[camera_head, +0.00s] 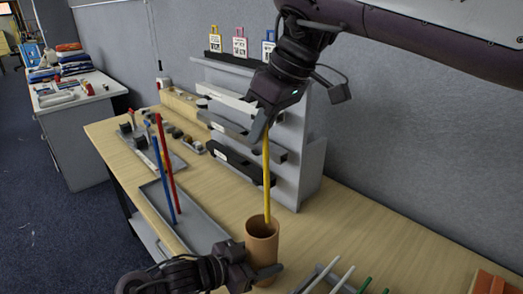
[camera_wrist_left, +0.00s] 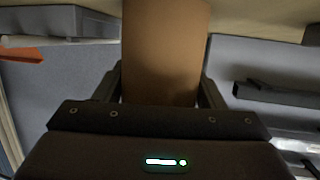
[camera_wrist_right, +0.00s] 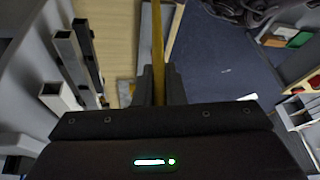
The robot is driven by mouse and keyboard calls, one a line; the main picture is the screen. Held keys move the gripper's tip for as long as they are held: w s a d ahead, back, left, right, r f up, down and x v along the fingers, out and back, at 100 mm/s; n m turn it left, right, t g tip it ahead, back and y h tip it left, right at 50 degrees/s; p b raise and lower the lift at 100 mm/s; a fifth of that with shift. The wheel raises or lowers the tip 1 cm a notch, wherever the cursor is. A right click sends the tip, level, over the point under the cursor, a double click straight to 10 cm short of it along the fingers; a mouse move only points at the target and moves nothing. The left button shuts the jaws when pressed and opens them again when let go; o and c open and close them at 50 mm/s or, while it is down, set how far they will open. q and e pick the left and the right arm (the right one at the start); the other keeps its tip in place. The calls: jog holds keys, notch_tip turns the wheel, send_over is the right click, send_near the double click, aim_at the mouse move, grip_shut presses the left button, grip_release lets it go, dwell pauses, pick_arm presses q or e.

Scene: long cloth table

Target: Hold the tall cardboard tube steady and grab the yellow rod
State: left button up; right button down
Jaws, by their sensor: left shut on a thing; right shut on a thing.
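The tall cardboard tube (camera_head: 262,240) stands upright on the wooden table near the front. My left gripper (camera_head: 262,275) is shut around the tube's lower part; the tube also fills the middle of the left wrist view (camera_wrist_left: 165,50). The yellow rod (camera_head: 266,175) stands nearly vertical, its lower end inside the tube and hidden there. My right gripper (camera_head: 262,125) is above the tube, shut on the rod's upper end. The rod also shows between the fingers in the right wrist view (camera_wrist_right: 158,50).
A grey tray (camera_head: 200,232) with a blue rod (camera_head: 166,170) and a red rod (camera_head: 167,160) lies left of the tube. A grey shelf rack (camera_head: 285,165) stands behind. Several white and green rods (camera_head: 340,280) are at the front right.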

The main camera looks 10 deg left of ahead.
dwell(0.3)
pick_arm(q)
jog(key=o, duration=1.1)
jog(key=shift+c, duration=0.2)
